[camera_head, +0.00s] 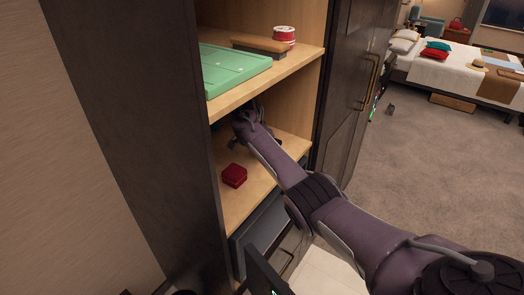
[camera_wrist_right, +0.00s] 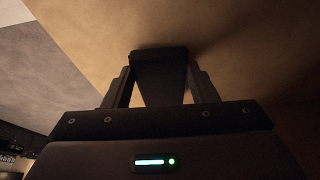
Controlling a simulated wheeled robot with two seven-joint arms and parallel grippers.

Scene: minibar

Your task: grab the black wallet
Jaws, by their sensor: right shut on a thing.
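The black wallet (camera_wrist_right: 158,68) is a dark, flat block between the fingers of my right gripper (camera_wrist_right: 163,84) in the right wrist view. The fingers are shut on it, one at each side. In the head view, my right arm reaches into the middle compartment of the cabinet, and its wrist is just under the upper shelf. The fingertips and the wallet are mostly hidden there by the shelf and the arm. My left gripper is not in view.
A red box (camera_head: 234,175) sits on the middle shelf (camera_head: 262,190), below my right wrist. The upper shelf (camera_head: 285,75) holds a green tray (camera_head: 230,68), a brown item (camera_head: 259,45) and a red-and-white tin (camera_head: 284,35). Cabinet walls close in both sides.

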